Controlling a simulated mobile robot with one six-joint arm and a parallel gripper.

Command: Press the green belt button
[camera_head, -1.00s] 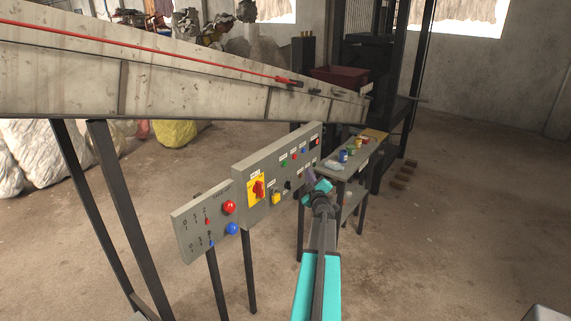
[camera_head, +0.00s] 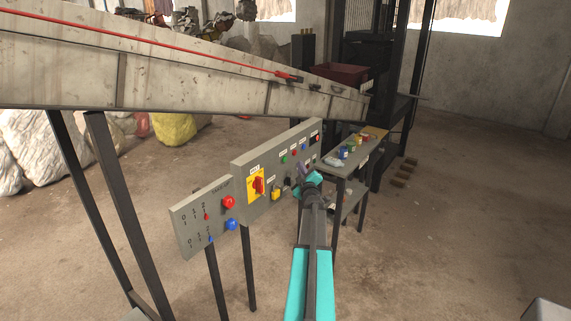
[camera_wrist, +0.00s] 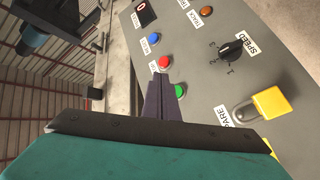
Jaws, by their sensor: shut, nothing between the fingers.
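The green belt button (camera_head: 284,160) is on the grey control panel (camera_head: 240,190), at the left end of a row of small buttons. It also shows in the wrist view (camera_wrist: 180,91), just right of my fingers and partly beside them. My gripper (camera_head: 301,169) is shut and empty, in front of the panel to the right of and below the green button in the head view. In the wrist view, my fingertips (camera_wrist: 157,82) overlap the panel near the red button (camera_wrist: 163,63). I cannot tell whether they touch the panel.
A blue button (camera_wrist: 154,38), a speed knob (camera_wrist: 230,50) and a yellow padlock (camera_wrist: 270,101) are close by. A red and yellow switch (camera_head: 257,186) is further left. A conveyor (camera_head: 190,85) runs behind the panel. A small table (camera_head: 348,166) with coloured items stands right.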

